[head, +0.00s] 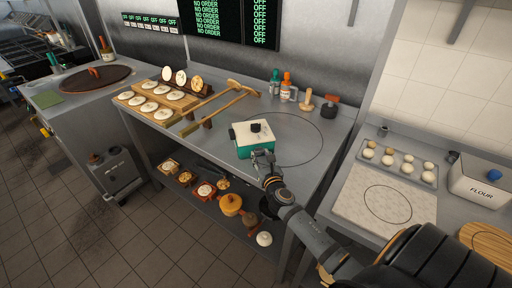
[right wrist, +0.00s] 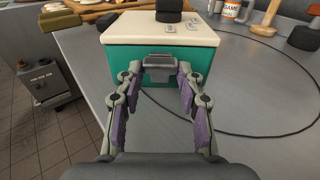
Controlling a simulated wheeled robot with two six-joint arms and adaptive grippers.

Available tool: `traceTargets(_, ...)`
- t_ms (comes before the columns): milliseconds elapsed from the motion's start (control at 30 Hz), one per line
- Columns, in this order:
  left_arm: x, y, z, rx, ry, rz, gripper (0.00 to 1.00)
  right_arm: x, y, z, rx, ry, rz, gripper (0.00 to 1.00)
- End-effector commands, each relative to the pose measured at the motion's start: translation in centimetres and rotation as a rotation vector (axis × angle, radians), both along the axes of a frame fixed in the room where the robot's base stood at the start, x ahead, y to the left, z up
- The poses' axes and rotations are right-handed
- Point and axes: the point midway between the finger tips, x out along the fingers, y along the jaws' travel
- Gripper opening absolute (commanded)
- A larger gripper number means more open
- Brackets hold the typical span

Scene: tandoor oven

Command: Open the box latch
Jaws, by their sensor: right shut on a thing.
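The box (head: 252,140) is teal with a cream lid and a black knob on top. It stands on the steel counter, partly over a thin circle outline. In the right wrist view the box (right wrist: 185,92) faces me, with its grey latch (right wrist: 160,68) at the middle of the front edge. My right gripper (head: 263,157) is at the box's front side. In the right wrist view its two purple-padded fingers (right wrist: 159,82) are closed in on the latch from both sides. The lid looks closed. My left gripper is in neither view.
The counter (head: 300,155) is clear right of the box. Wooden tools (head: 240,85) and a board of dough rounds (head: 158,100) lie behind and left. Bottles (head: 287,85) stand at the back. A lower shelf holds pots and bowls. A flour bin (head: 480,180) stands far right.

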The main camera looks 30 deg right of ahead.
Motion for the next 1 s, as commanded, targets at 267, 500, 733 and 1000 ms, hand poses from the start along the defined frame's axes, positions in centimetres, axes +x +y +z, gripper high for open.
traceTargets(267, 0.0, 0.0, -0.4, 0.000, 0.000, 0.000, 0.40, -0.9, 0.2, -1.0, 0.002, 0.009, -0.003, 0.12)
traceTargets(500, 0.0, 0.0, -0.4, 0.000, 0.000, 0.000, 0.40, -1.2, 0.3, -1.0, 0.002, 0.008, -0.003, 0.12)
traceTargets(733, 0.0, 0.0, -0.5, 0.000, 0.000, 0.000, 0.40, -1.3, 0.3, -1.2, 0.002, 0.008, -0.002, 0.12)
traceTargets(1000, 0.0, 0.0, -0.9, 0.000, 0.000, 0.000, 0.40, -2.2, 0.6, -1.8, 0.002, 0.008, -0.002, 0.12)
